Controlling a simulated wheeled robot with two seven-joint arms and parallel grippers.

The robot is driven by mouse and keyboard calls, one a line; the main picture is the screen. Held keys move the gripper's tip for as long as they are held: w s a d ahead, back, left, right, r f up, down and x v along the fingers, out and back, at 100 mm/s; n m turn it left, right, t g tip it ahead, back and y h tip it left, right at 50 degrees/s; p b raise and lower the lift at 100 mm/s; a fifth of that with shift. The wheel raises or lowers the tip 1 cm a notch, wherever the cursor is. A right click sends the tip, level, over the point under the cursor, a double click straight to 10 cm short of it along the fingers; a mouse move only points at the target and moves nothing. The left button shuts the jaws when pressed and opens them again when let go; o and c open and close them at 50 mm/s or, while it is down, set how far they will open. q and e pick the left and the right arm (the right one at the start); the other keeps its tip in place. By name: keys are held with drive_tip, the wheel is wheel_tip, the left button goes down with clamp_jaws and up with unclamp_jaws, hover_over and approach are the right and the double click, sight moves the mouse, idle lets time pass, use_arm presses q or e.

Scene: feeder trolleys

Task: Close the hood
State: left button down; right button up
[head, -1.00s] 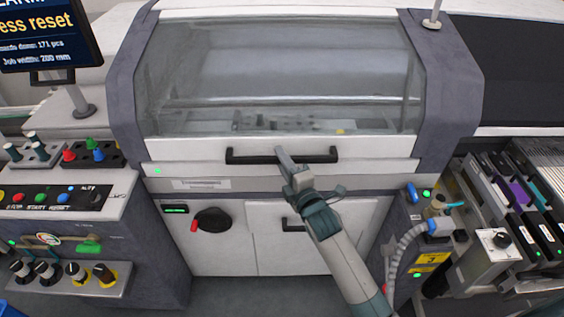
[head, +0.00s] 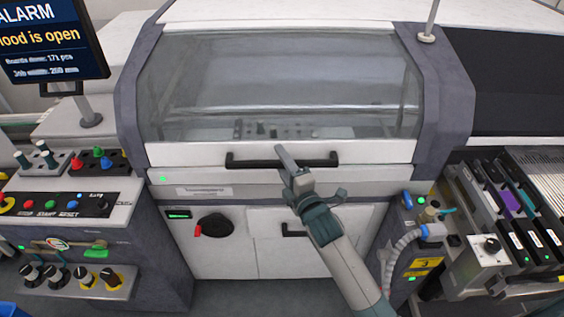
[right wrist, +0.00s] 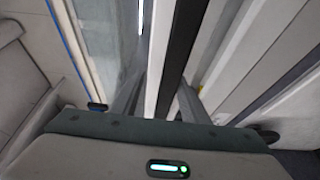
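The hood (head: 160,155) is a white-framed cover with a large clear window on the grey machine. It looks nearly down; any gap at its lower edge is too small to tell. Its black bar handle (head: 250,162) runs across the front. My right gripper (head: 312,178) is at the right half of the handle, fingers apart, one finger reaching over the bar. In the right wrist view the dark handle bar (right wrist: 183,45) runs between the two spread fingers; I cannot tell whether they touch it. My left gripper is not in view.
The monitor (head: 50,45) at upper left reads "ALARM" and that the hood is open. A button panel (head: 60,204) stands at left. Feeders (head: 515,205) and a grey hose (head: 392,258) are at right. Lower white doors (head: 225,258) have a black rotary knob (head: 216,225).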

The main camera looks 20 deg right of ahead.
drive_tip(key=shift+s, duration=0.2)
drive_tip(key=s+d+b, duration=0.2)
drive_tip(key=s+b, duration=0.3)
drive_tip(key=s, duration=1.2)
drive_tip(key=shift+b, duration=0.4)
drive_tip(key=shift+f, duration=0.15)
